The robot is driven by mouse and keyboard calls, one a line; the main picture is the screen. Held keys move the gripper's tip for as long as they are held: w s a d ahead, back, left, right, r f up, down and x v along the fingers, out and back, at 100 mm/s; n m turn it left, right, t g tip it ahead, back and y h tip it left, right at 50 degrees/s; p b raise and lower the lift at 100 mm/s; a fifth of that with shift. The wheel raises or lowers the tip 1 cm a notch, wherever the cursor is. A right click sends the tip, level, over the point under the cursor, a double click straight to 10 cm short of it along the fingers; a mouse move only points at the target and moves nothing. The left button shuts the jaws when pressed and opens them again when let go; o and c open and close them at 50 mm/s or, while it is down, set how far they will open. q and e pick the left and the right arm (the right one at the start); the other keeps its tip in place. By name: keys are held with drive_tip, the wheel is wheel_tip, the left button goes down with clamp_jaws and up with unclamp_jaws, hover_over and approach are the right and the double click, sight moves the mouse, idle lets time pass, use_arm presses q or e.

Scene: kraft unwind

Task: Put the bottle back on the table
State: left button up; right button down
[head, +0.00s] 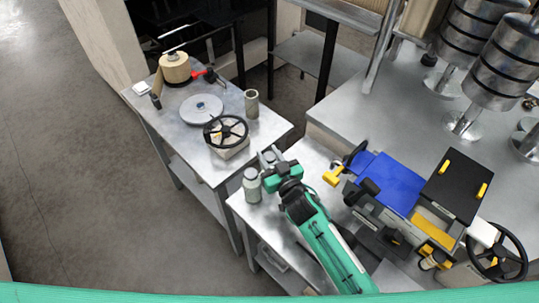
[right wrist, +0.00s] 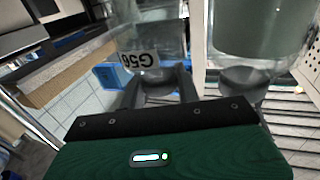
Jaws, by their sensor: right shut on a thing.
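My right gripper (head: 272,166) reaches over the near table (head: 240,208) and is shut on a clear bottle (head: 268,157). In the head view the fingers and wrist hide much of this bottle. In the right wrist view the held bottle (right wrist: 160,35) stands between the dark fingers, with an upside-down label reading G56. A second, similar bottle (head: 251,186) stands on the near table just left of the gripper; it also shows at the right of the right wrist view (right wrist: 258,38). I cannot tell whether the held bottle touches the tabletop. My left gripper is out of view.
A side table (head: 175,125) beyond holds a kraft roll (head: 175,68), a round disc (head: 202,109), a black handwheel (head: 226,132) and a grey cup (head: 251,103). A blue-covered machine (head: 385,182) stands right of my right arm. Open floor lies at left.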

drive_tip(key=shift+f, duration=0.15)
drive_tip(key=c, duration=1)
unclamp_jaws()
drive_tip(key=shift+f, duration=0.1)
drive_tip(key=shift+b+v, duration=1.6)
drive_tip(key=shift+v, duration=4.45)
